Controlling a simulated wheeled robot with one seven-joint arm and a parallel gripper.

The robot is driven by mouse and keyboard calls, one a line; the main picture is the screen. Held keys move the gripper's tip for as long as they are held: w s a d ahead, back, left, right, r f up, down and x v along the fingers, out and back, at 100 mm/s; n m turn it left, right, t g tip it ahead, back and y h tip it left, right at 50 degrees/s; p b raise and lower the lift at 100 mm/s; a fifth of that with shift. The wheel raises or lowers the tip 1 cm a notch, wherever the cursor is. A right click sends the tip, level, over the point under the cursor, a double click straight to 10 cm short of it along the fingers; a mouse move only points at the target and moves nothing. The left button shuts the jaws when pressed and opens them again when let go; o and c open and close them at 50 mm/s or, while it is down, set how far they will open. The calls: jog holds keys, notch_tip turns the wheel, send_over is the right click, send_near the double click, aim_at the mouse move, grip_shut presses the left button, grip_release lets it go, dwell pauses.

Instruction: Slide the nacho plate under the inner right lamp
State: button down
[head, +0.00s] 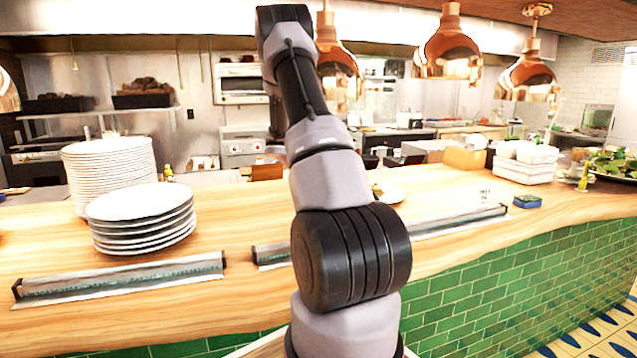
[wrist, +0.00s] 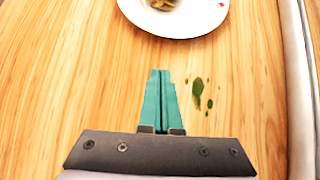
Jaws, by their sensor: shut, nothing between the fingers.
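The nacho plate (wrist: 200,22) is a white round plate at the top of the wrist view, cut off by the frame edge, with some food on it. In the head view its right part (head: 394,195) shows on the wooden counter behind my arm, which hides the rest. My gripper (wrist: 160,72) has teal fingers pressed together and empty. They point at the plate, with a strip of bare wood seen between. Copper lamps hang above the counter: one behind my arm (head: 338,62), one right of it (head: 448,52) and one farther right (head: 527,76).
Two stacks of white plates (head: 140,215) stand on the counter at left. Low ticket rails (head: 120,280) lie along its front edge. White containers (head: 525,165) and a blue-green box (head: 528,201) are at right. A green smear (wrist: 197,94) marks the wood beside my fingers.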

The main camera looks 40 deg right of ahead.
jog(key=x, duration=0.4)
jog(key=shift+a, duration=0.1)
jog(key=d, duration=0.3)
jog(key=shift+s+d+r, duration=0.1)
jog(key=shift+s, duration=0.25)
jog(key=shift+d, duration=0.3)
jog(key=shift+s+d, duration=0.1)
